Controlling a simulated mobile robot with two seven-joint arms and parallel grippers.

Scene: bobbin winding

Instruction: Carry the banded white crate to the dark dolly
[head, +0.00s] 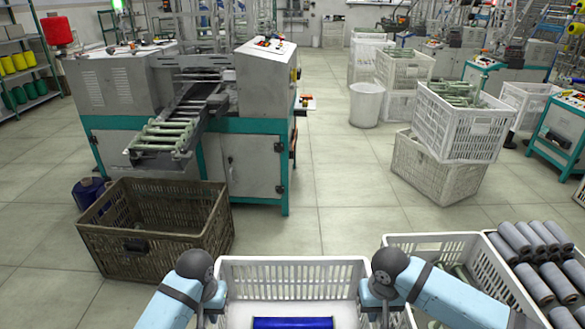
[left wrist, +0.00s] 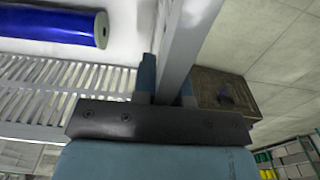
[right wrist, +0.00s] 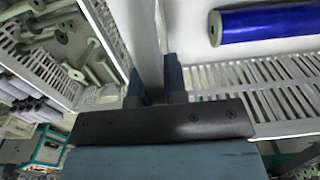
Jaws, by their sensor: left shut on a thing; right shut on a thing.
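The white crate (head: 292,278) is at the bottom middle of the head view, between my two arms. A blue roll (head: 293,323) lies in it and also shows in the left wrist view (left wrist: 55,28) and the right wrist view (right wrist: 265,22). My left gripper (left wrist: 168,95) is shut on the crate's left rim. My right gripper (right wrist: 157,92) is shut on its right rim. In the head view the crate's near part is cut off by the frame edge. I cannot make out a band on it. I cannot identify the dark dolly in any view.
A brown wicker-like crate (head: 150,250) stands on the floor at left. A white crate with bobbins (head: 495,268) is close on the right, beside grey rolls (head: 540,262). A winding machine (head: 190,120) stands ahead left. Stacked white crates (head: 440,165) stand right; the floor between is clear.

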